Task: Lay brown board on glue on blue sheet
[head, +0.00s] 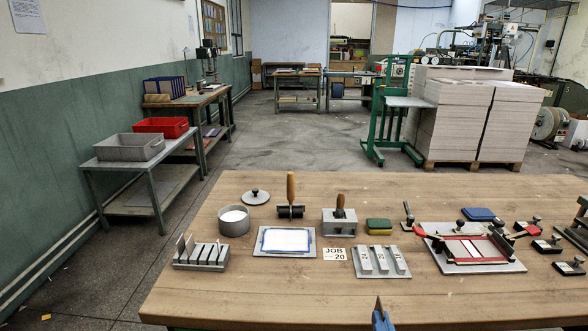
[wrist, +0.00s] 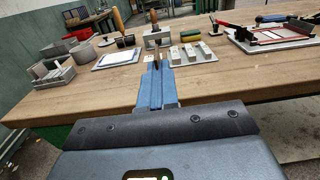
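The blue sheet (head: 264,241) lies on a grey plate, showing as a blue border around a white area (head: 287,240); it is also in the wrist view (wrist: 117,58). A grey slotted rack (head: 202,255), also in the wrist view (wrist: 50,77), stands left of it with a few thin upright pieces. Their colours are too small to tell, so I cannot single out the brown board. My gripper (head: 380,308) is at the table's front edge, right of and nearer than the sheet. In the wrist view its blue fingers (wrist: 157,66) lie together, with no board visible between them.
A round pot (head: 234,221), a wooden-handled roller (head: 290,203), a handled block (head: 340,222) and a sponge (head: 379,226) stand behind. A tray of numbered grey blocks (head: 381,262) and a red-railed fixture (head: 470,250) lie right. The front table strip is clear.

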